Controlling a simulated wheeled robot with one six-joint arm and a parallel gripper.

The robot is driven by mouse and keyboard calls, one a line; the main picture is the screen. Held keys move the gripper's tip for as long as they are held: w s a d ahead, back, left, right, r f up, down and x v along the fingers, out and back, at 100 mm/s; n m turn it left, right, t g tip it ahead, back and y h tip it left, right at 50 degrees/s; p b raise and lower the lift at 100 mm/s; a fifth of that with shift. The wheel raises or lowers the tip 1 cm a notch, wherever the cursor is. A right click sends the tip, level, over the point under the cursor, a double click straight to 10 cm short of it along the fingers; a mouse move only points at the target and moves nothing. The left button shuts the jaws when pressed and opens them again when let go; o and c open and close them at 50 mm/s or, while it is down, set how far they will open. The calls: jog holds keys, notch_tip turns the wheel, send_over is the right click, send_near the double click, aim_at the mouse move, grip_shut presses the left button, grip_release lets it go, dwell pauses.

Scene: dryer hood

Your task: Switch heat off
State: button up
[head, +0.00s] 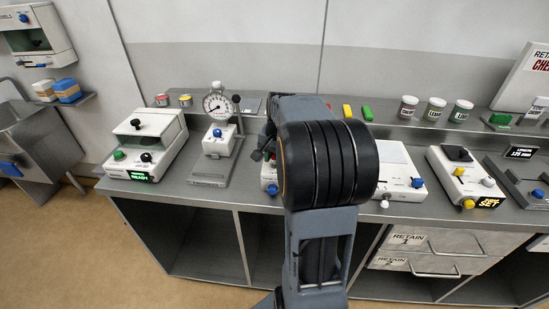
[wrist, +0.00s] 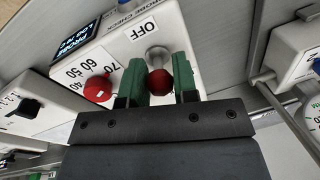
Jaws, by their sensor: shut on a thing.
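A white panel box (wrist: 120,55) carries an OFF label (wrist: 146,28), a red ball-ended lever (wrist: 158,84) on a metal stem, and a red knob (wrist: 97,88) beside a scale reading 40 to 70. In the wrist view my gripper (wrist: 159,82) has its green fingers on either side of the red ball, shut on it. The stem rises from the panel below the OFF label. In the head view my arm hides my gripper and most of this box; only its left edge with a blue knob (head: 272,189) shows.
A gauge stand (head: 218,135) is left of my arm on the bench. A white device (head: 400,170) is close on its right. Jars (head: 436,108) and coloured blocks stand on the rear ledge. A box with a black knob (wrist: 28,108) neighbours the panel in the wrist view.

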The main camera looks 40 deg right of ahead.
jog(key=b, duration=0.1)
jog(key=f+t+h+b, duration=0.1)
jog(key=b, duration=0.1)
jog(key=shift+s+a, duration=0.2)
jog(key=shift+s, duration=0.05)
jog(key=shift+s+a+r+t+h+b, duration=0.15)
jog(key=shift+t+h+b, duration=0.35)
jog(key=shift+b, duration=0.55)
jog(key=shift+r, duration=0.2)
jog(key=o, duration=0.9)
jog(key=shift+r, duration=0.1)
jog(key=p+v, duration=0.1)
jog(key=v, duration=1.2)
jog(key=shift+s+a+r, duration=0.2)
jog(key=shift+s+a, duration=0.05)
jog(key=shift+s, duration=0.15)
